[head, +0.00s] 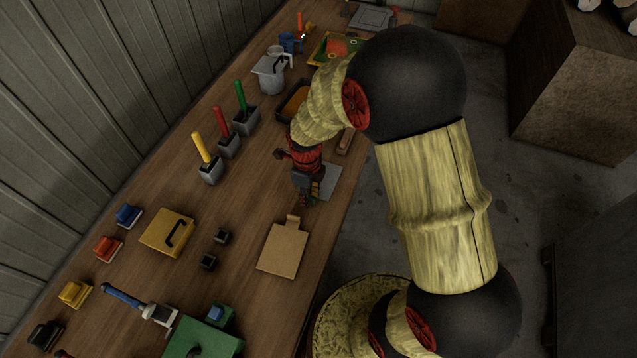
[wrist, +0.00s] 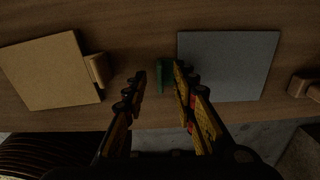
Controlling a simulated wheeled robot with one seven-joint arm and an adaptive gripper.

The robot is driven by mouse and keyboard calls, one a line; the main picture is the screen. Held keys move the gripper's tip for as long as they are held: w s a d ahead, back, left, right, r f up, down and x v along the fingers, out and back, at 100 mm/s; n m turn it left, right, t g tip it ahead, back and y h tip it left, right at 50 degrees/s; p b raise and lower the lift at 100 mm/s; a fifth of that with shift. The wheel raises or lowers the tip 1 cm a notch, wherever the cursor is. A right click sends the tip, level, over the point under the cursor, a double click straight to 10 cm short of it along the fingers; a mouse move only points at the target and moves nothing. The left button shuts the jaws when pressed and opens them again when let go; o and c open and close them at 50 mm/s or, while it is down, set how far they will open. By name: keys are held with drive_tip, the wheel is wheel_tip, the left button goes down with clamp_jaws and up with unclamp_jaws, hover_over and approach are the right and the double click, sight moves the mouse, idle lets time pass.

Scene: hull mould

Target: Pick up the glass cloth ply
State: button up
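A flat grey sheet (wrist: 232,60), which looks like the glass cloth ply, lies on the wooden bench near its edge. In the head view the same sheet (head: 330,178) is partly covered by my gripper. A small green tab (wrist: 160,77) stands at its left side in the wrist view; a finger hides where the two meet. My gripper (wrist: 160,80) is open, its fingers either side of the green tab with gaps to both. In the head view my gripper (head: 309,200) hangs low over the bench at the sheet.
A tan board (head: 283,250) with its own tab lies close by, left of my gripper in the wrist view. A brown block (wrist: 303,84) is at the right. Brushes in holders (head: 228,146) and a yellow box (head: 168,232) stand farther away. The bench edge is near.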

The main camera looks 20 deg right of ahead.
drive_tip(key=shift+r, duration=0.1)
drive_tip(key=shift+c, duration=0.4)
clamp_jaws()
